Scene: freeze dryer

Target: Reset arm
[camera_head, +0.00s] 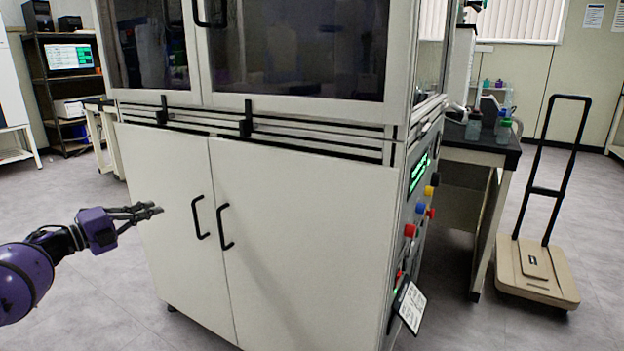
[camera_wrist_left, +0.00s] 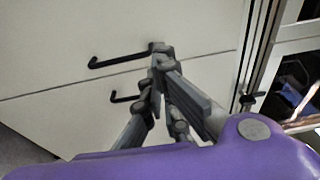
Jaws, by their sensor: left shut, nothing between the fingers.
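My left gripper (camera_head: 154,209) is shut and empty. In the head view it reaches in from the left, in front of the left lower door of the freeze dryer cabinet (camera_head: 310,250). Its fingertips point right, toward the black door handles (camera_head: 201,218), and look apart from them. In the left wrist view the closed fingers (camera_wrist_left: 158,60) show in front of the white doors, with the two black handles (camera_wrist_left: 118,60) just left of the fingertips. Both lower doors look closed. My right gripper is not in view.
The cabinet's right side carries a green display (camera_head: 419,173) and coloured buttons. A dark-topped bench (camera_head: 480,150) with bottles stands behind it. A beige platform trolley (camera_head: 536,272) stands on the floor at right. A shelf rack (camera_head: 62,90) is at back left. Floor at left is clear.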

